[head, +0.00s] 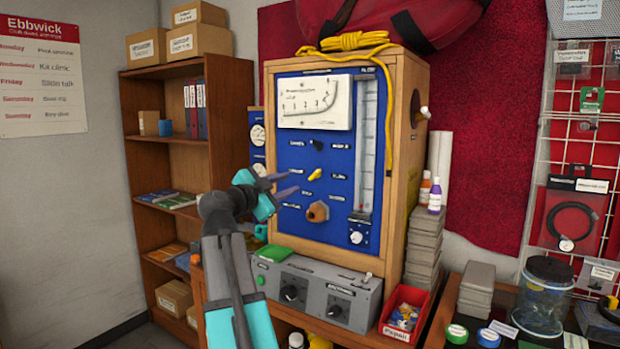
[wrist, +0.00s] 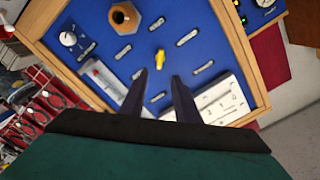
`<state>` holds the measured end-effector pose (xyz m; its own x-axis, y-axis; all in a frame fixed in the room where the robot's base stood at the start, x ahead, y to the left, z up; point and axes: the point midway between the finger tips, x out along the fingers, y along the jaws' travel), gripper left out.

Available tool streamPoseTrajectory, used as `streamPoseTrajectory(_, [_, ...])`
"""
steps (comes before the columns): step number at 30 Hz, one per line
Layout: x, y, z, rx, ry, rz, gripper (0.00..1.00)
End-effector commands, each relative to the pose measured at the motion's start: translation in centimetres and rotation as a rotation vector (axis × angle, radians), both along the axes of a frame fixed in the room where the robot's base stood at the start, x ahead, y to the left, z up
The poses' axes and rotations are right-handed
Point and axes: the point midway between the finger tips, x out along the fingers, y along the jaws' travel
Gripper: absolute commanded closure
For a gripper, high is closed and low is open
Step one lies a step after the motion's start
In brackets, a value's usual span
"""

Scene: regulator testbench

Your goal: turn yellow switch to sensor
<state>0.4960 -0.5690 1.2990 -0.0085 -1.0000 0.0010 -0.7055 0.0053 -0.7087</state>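The yellow switch (head: 315,175) is a small lever on the blue panel (head: 345,195) of a wooden cabinet. In the head view its handle slants, with its upper end to the right. In the wrist view the yellow switch (wrist: 160,59) lies just beyond the fingertips, roughly between them in line. Small labels surround it; I cannot read them. My gripper (head: 297,181) is just left of the switch in the head view. In the wrist view my gripper (wrist: 160,75) has its two dark fingers apart with nothing between them. It appears not to touch the switch.
A black switch (head: 317,145) sits above the yellow one and a brown hexagonal knob (head: 317,212) below it. A dial gauge (head: 316,101) and a vertical tube (head: 367,150) are on the panel. A grey box with knobs (head: 318,290) stands below in front.

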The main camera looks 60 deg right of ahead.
Motion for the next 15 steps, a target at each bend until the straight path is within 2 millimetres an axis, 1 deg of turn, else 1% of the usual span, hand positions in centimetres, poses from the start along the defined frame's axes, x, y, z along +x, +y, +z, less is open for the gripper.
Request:
streamPoseTrajectory(8, [0.0,-0.3,0.0,0.001,0.002,-0.001,0.71])
streamPoseTrajectory(11, [0.0,-0.9,0.1,0.001,0.002,-0.001,0.71])
streamPoseTrajectory(15, [0.0,-2.2,0.1,0.001,0.002,-0.001,0.71])
